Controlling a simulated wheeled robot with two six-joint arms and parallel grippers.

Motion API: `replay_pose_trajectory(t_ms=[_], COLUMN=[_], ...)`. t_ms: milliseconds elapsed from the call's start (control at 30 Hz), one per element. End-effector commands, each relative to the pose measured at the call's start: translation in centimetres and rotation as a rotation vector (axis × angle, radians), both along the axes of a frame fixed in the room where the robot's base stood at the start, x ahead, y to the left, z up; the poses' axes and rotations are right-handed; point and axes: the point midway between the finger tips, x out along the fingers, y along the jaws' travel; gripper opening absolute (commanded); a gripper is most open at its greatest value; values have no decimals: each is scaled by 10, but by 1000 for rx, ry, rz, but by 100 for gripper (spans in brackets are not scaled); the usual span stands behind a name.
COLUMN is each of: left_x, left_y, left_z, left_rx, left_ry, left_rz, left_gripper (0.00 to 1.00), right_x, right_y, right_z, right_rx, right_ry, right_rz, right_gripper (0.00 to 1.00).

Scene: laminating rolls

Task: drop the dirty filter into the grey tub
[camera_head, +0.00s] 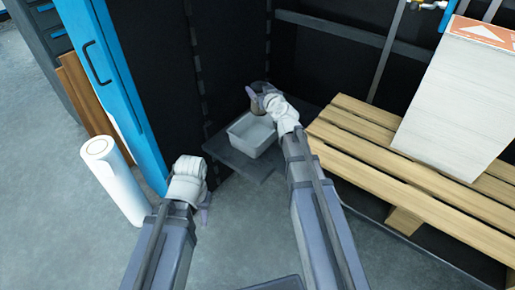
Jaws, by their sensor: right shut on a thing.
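The grey tub (236,141) is a small open box standing on a dark low shelf in the middle of the view. My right gripper (257,97) is shut on the dirty filter (257,107), a small dull brownish piece at the tub's far side. The filter appears over the tub's far rim; its exact height is hard to tell. My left gripper (206,207) hangs low at the left, well apart from the tub, and its jaws are too hidden to read.
A white roll (117,180) stands upright at the left beside a blue door (115,75). Dark panels rise behind the tub.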

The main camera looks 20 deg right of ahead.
Motion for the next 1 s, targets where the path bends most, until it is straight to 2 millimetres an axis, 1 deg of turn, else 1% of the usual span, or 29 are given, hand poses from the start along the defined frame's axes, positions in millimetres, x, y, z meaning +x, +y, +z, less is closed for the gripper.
replay_pose_trajectory(t_ms=[33,100,200,300,433,767,867,1000], left_x=[0,0,0,0,0,0,0,0], left_y=[0,0,0,0,0,0,0,0], left_z=[-30,-46,-64,-75,-83,-86,-92,-105], left_rx=[0,0,1,1,1,1,1,1], left_ry=[0,0,-1,-1,-1,-1,-1,-2], left_rz=[0,-1,-1,-1,-2,-1,0,3], left_gripper=[40,40,40,40,40,40,40,40], right_x=[3,6,9,11,12,13,13,13], right_y=[-1,-2,-3,-4,-5,-5,-5,-5], right_z=[-30,-45,-63,-75,-82,-85,-91,-104], right_rx=[0,1,0,0,0,1,1,1], right_ry=[-1,-1,-2,-2,-3,-3,-3,-3], right_rz=[-3,-7,-11,-14,-16,-17,-17,-17], right_gripper=[20,20,20,20,20,20,20,20])
